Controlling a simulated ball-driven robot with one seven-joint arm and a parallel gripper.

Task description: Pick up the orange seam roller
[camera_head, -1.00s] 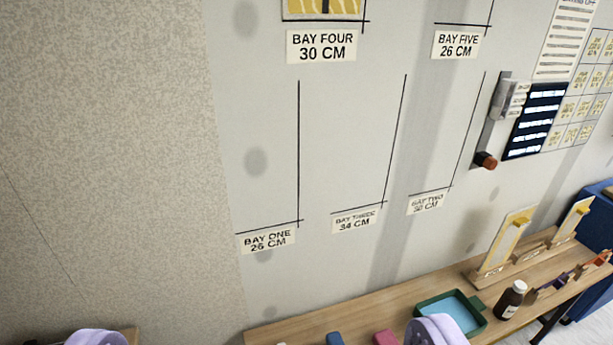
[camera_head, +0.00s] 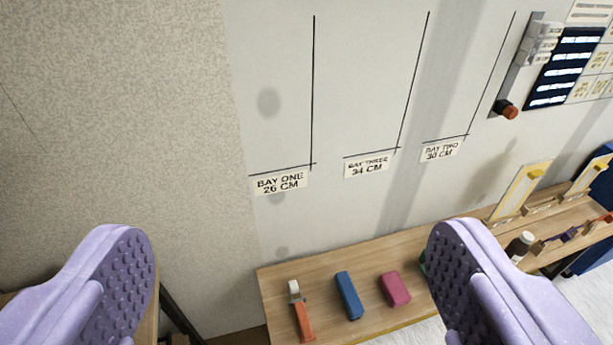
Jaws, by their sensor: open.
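The orange seam roller (camera_head: 303,320) lies near the left end of the wooden bench (camera_head: 390,253). It has an orange handle toward the bottom of the picture and a pale head at its far end. My gripper (camera_head: 290,262) is open and empty, with its two lilac padded fingers wide apart. In the picture the roller lies below and between the fingers. The gripper is apart from it and appears to be above the bench.
A blue block (camera_head: 349,296) and a pink block (camera_head: 395,289) lie right of the roller. The right finger mostly hides the green tray. The marked wall (camera_head: 350,80) rises behind the bench.

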